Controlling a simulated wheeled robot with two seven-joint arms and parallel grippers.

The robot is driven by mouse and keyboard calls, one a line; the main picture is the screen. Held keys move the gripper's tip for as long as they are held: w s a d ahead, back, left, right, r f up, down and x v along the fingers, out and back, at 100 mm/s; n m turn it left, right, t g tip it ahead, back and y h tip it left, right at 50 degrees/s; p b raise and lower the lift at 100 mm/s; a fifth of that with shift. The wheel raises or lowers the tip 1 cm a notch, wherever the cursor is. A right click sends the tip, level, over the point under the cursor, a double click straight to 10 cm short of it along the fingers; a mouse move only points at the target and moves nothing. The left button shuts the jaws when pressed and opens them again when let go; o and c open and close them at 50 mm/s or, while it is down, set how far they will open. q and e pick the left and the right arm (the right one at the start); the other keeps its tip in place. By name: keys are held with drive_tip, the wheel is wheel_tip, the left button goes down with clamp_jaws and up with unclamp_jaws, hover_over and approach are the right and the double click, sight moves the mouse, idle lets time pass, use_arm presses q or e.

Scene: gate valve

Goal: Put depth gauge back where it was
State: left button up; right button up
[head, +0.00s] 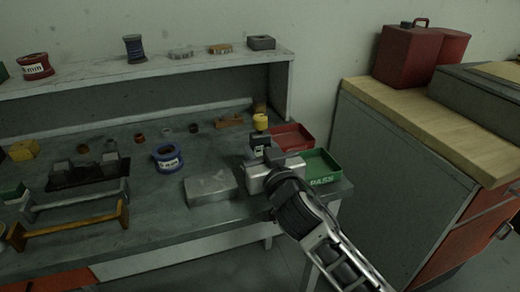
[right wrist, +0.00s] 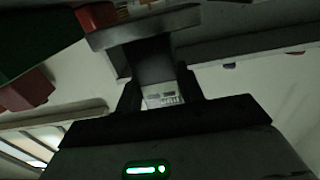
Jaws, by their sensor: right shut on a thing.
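My right gripper (head: 268,162) reaches over the right end of the workbench (head: 160,228), in front of the red and green trays. In the right wrist view my right gripper (right wrist: 161,88) is shut on a dark T-shaped tool, which looks like the depth gauge (right wrist: 150,62). It has a small pale display between the fingers and a grey crossbar at its far end. In the head view the gauge is mostly hidden by the gripper and hard to tell from dark parts there. Contact between gauge and bench cannot be told. My left gripper is out of view.
The green PASS tray (head: 322,168) and red tray (head: 292,137) stand beside the gripper. A grey block (head: 211,187), blue spool (head: 168,157) and black stand (head: 88,172) are to its left. A yellow-topped item (head: 260,122) stands just behind. A wooden-topped cabinet (head: 430,120) is at right.

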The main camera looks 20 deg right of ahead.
drive_tip(key=shift+f+b, duration=0.35)
drive_tip(key=shift+f, duration=0.1)
drive_tip(key=o, duration=1.2)
drive_tip(key=shift+o, duration=0.2)
drive_tip(key=shift+r, duration=0.1)
